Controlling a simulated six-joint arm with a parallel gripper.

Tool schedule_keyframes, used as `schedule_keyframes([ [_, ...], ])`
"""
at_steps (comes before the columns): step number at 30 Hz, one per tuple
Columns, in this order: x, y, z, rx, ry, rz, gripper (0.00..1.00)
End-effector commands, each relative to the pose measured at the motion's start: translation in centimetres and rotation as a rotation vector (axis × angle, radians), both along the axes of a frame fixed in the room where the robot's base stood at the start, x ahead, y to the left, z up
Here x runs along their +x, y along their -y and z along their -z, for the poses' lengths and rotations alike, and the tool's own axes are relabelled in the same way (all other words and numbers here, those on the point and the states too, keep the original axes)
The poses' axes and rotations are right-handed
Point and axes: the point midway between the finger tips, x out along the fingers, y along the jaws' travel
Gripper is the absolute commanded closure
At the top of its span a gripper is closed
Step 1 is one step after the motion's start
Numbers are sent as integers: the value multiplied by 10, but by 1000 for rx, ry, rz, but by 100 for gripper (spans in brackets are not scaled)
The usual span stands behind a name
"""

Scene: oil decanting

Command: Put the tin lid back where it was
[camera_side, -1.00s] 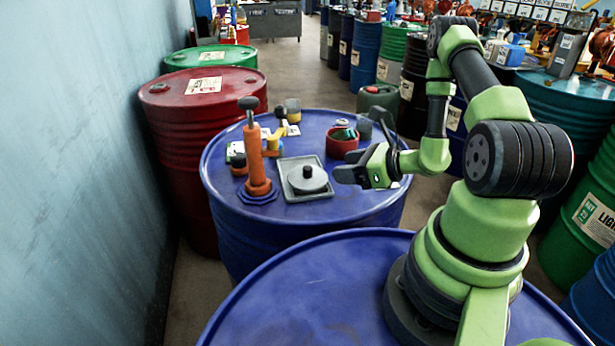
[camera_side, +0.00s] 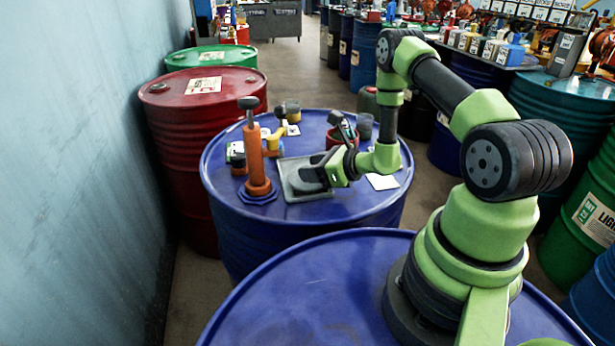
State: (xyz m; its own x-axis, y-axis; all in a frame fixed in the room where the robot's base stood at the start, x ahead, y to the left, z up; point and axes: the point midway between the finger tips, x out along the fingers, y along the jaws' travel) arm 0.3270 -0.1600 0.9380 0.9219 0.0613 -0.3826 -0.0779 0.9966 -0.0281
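The square grey tray (camera_side: 291,194) lies on the blue drum top. The round grey tin lid with its black knob, on the tray earlier, is now almost wholly hidden behind my gripper. My gripper (camera_side: 306,174) points left, with its dark fingers low over the tray where the lid lay. I cannot tell whether the fingers are open, or touch or hold the knob. A red round tin (camera_side: 335,133) stands behind my gripper, partly covered by it; its inside is hidden.
An orange hand pump (camera_side: 256,165) stands upright just left of the tray. Yellow items and a small jar (camera_side: 292,112) sit behind it. A grey cup (camera_side: 364,125) stands right of the red tin. A white card (camera_side: 382,182) lies on the drum's right side.

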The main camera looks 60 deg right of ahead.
Motion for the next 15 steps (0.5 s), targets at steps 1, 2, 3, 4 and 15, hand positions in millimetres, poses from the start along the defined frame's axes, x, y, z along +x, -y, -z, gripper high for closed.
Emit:
schedule_keyframes([
  [1, 0, 0, 0, 0, 0, 0, 67],
  [2, 0, 0, 0, 0, 0, 0, 74],
  [3, 0, 0, 0, 0, 0, 0, 83],
  [4, 0, 0, 0, 0, 0, 0, 90],
  [15, 0, 0, -2, -1, 1, 0, 100],
])
